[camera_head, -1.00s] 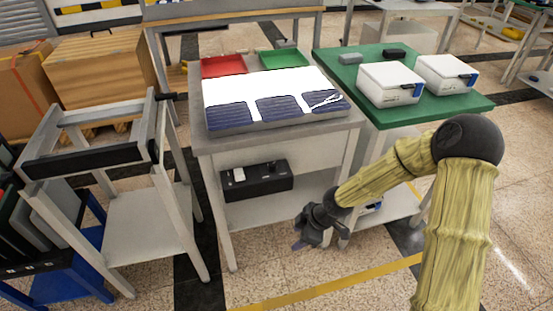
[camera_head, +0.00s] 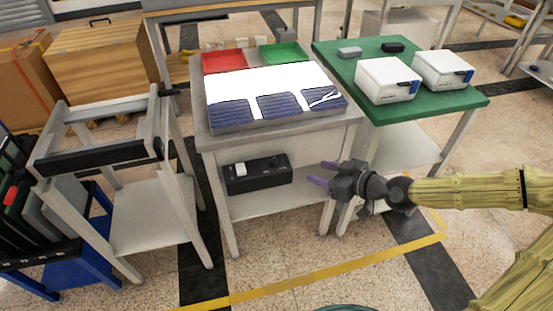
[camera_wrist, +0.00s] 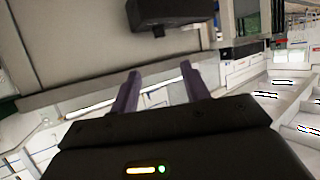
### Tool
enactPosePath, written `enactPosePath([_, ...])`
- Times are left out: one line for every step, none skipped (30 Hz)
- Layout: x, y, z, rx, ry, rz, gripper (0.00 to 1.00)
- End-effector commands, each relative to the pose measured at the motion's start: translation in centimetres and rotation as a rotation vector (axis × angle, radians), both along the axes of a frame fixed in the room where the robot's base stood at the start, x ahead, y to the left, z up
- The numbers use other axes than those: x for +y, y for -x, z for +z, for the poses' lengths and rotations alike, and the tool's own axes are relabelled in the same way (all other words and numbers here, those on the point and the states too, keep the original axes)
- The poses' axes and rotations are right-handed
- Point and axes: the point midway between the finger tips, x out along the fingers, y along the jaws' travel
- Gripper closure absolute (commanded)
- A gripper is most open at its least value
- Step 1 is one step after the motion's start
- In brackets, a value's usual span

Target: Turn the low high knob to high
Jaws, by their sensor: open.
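A black control box (camera_head: 257,177) sits on the lower shelf of the middle bench. It has a white switch (camera_head: 241,169) at its left and a small dark knob (camera_head: 275,161) near its right end. The knob's setting and labels are too small to read. My gripper (camera_head: 321,173) is to the right of the box, apart from it, with its purple fingers pointing left towards it. In the wrist view the fingers (camera_wrist: 160,72) are spread with nothing between them. The dark box (camera_wrist: 172,13) shows beyond them at the top, cut off by the frame edge.
The bench top (camera_head: 215,139) lies above the shelf (camera_head: 250,203). A bench leg (camera_head: 329,205) stands close to my gripper. A grey cart (camera_head: 140,225) is on the left, and a green table (camera_head: 452,103) with white boxes is on the right.

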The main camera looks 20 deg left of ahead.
Motion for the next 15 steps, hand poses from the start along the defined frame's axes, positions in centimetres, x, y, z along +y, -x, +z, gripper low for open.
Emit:
enactPosePath([0.0, 0.0, 0.0, 0.0, 0.001, 0.0, 0.54])
enactPosePath([0.0, 0.0, 0.0, 0.0, 0.001, 0.0, 0.54])
enactPosePath([0.1, 0.0, -0.1, 0.0, 0.001, 0.001, 0.54])
enactPosePath([0.2, -0.1, -0.1, 0.0, 0.001, 0.001, 0.54])
enactPosePath([0.3, -0.1, -0.2, 0.0, 0.002, 0.001, 0.54])
enactPosePath([0.4, -0.2, -0.3, 0.0, 0.002, 0.003, 0.54])
enactPosePath([0.6, -0.2, -0.4, 0.0, 0.002, 0.003, 0.54])
enactPosePath([0.8, -0.3, -0.5, 0.0, 0.002, 0.003, 0.54])
enactPosePath([1.2, -0.5, -0.6, -0.001, 0.002, 0.004, 0.54])
enactPosePath([1.4, -0.6, -0.8, -0.001, 0.002, 0.004, 0.54])
enactPosePath([1.7, -0.8, -0.9, 0.0, 0.002, 0.003, 0.54])
enactPosePath([2.2, -0.9, -1.2, -0.001, 0.002, 0.004, 0.54])
enactPosePath([2.5, -1.1, -1.3, -0.001, 0.002, 0.004, 0.54])
enactPosePath([2.9, -1.2, -1.5, -0.001, 0.003, 0.005, 0.54])
enactPosePath([3.4, -1.5, -1.7, -0.001, 0.002, 0.004, 0.54])
